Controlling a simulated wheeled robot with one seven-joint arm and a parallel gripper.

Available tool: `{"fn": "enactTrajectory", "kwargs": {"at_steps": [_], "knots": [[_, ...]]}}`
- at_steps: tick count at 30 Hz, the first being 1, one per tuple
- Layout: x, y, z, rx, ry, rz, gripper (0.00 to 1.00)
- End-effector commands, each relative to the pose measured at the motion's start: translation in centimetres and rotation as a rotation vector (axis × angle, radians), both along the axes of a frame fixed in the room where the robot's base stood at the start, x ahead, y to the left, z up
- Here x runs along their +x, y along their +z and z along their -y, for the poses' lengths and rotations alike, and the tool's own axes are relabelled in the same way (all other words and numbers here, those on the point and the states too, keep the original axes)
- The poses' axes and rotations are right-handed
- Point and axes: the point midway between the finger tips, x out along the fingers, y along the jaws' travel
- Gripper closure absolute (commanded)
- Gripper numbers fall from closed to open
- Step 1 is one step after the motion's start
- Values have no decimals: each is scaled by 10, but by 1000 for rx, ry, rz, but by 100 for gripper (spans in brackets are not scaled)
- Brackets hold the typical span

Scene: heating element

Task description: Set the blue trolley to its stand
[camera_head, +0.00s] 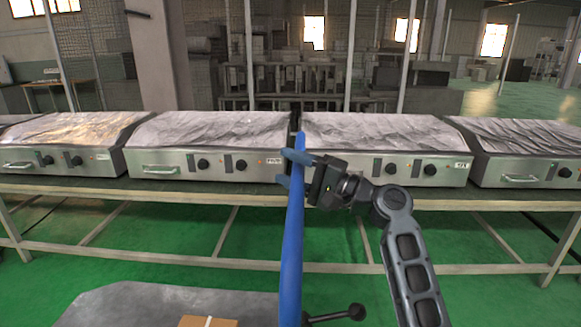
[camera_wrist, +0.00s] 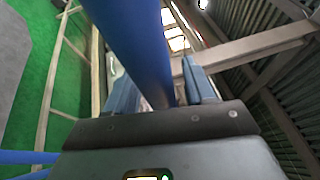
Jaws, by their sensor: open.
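A tall blue pole (camera_head: 294,230), which looks like part of the blue trolley, rises through the middle of the head view. My gripper (camera_head: 290,168) is at its upper part, with its blue fingers pointing left. In the wrist view the blue pole (camera_wrist: 135,45) runs down between the fingers of my gripper (camera_wrist: 163,88). The jaws are open; I cannot tell whether a finger touches the pole. The rest of the trolley is not clearly visible. I cannot identify its stand.
A long metal table (camera_head: 240,194) crosses behind the pole, bearing several heating units with foil-like tops, such as one heating unit (camera_head: 210,150). A dark grey slab (camera_head: 130,305) and a brown box (camera_head: 208,322) are at the bottom. Green floor (camera_head: 250,240) shows beneath the table.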

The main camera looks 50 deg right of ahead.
Motion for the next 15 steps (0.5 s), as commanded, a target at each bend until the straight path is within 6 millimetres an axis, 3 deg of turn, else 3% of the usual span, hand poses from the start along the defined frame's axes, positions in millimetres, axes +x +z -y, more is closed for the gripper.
{"fn": "enactTrajectory", "kwargs": {"at_steps": [8, 15], "knots": [[1, 0, -1, 0, 0, 0, 47], [1, 0, 0, 0, 0, 0, 70]]}}
